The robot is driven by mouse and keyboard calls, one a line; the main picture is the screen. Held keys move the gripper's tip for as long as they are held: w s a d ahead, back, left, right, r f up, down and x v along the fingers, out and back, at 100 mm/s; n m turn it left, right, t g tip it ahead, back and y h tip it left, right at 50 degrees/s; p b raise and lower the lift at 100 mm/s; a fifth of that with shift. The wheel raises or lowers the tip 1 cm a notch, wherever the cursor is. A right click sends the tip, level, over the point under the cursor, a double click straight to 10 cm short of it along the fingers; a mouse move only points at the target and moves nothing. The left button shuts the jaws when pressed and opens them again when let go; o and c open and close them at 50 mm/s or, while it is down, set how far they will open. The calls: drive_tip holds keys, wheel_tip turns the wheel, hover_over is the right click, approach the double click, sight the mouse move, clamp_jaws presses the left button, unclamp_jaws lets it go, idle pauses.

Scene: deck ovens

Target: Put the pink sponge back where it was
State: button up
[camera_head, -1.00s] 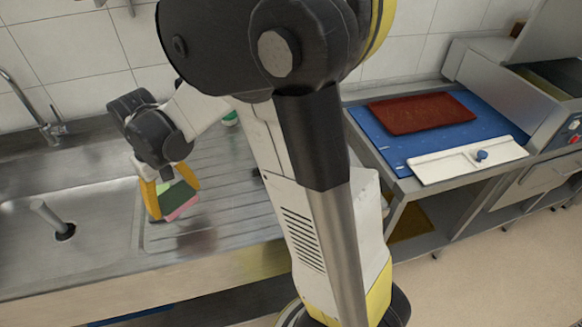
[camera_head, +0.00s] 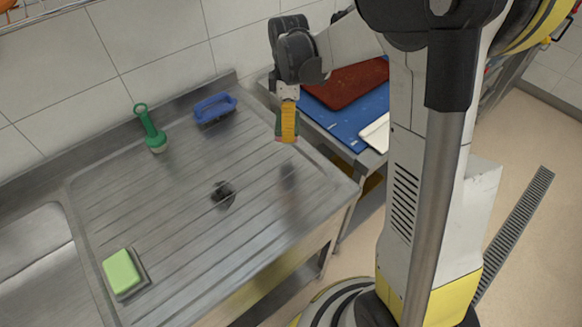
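The pink sponge (camera_head: 280,139), with a green layer, shows only as slim edges beside a yellow finger. My gripper (camera_head: 288,122) hangs over the right end of the ribbed steel drainboard (camera_head: 180,235), with its fingers pointing down. It appears shut on the sponge, though the near finger hides most of it. The sponge is above the drainboard, with a dark shadow on the steel below. A second sponge, light green (camera_head: 121,271), lies on a dark grey base at the drainboard's front left.
A small dark object (camera_head: 223,193) lies mid-board. The sink (camera_head: 35,250) is left. Blue (camera_head: 345,125) and red (camera_head: 347,82) boards lie beyond the right edge.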

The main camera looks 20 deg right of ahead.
drive_tip(key=n, duration=0.1)
drive_tip(key=w+d+n, duration=0.1)
drive_tip(key=n, duration=0.1)
drive_tip(key=w+r+n, duration=0.1)
drive_tip(key=n, duration=0.1)
drive_tip(key=shift+d+p, duration=0.3)
drive_tip(key=shift+p, duration=0.1)
drive_tip(key=n, duration=0.2)
drive_tip(key=shift+w+d+r+n, duration=0.15)
drive_tip(key=shift+w+d+n, duration=0.15)
drive_tip(key=shift+w+d, duration=0.1)
drive_tip(key=shift+n, duration=0.3)
drive_tip(key=b, duration=0.3)
hover_over(286, 174)
wheel_tip(286, 174, down, 7)
drive_tip(key=shift+f, duration=0.1)
drive_tip(key=shift+f+b, duration=0.85)
drive_tip(key=shift+f, duration=1.05)
drive_tip(key=shift+f, duration=0.2)
drive_tip(key=o, duration=1)
drive_tip(key=shift+o, duration=0.2)
